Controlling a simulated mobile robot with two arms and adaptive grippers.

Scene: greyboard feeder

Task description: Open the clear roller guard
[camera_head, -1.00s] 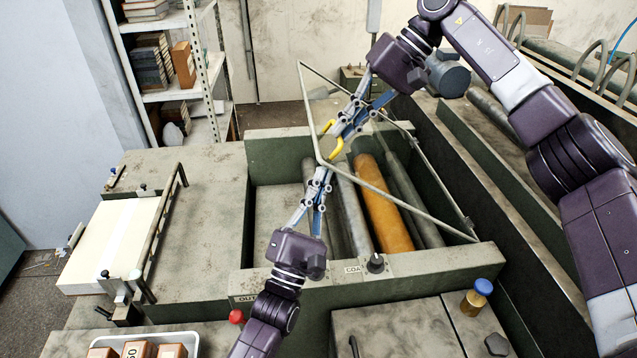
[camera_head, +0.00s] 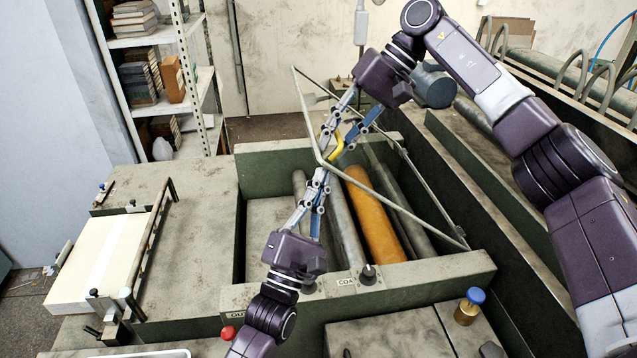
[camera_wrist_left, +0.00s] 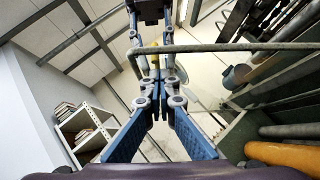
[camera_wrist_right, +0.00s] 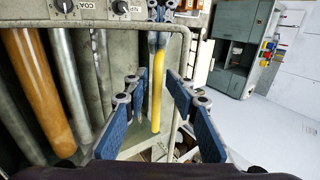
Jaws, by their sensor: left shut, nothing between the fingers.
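The clear roller guard (camera_head: 305,108), a thin grey rod frame with a barely visible clear panel, stands tilted up over the rollers. In the left wrist view the guard's rod (camera_wrist_left: 235,47) passes beyond the shut fingers (camera_wrist_left: 156,85); contact is unclear. My right gripper (camera_head: 338,132) reaches down at the handle. In the right wrist view its fingers (camera_wrist_right: 155,95) are apart, with the yellow handle (camera_wrist_right: 157,88) between them.
An orange roller (camera_head: 375,215) and grey rollers lie in the open bay behind the green-grey front wall (camera_head: 420,275). A brass knob with a blue top (camera_head: 470,305) and a red button (camera_head: 228,332) are nearby. A stack of white board (camera_head: 100,265) is at left.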

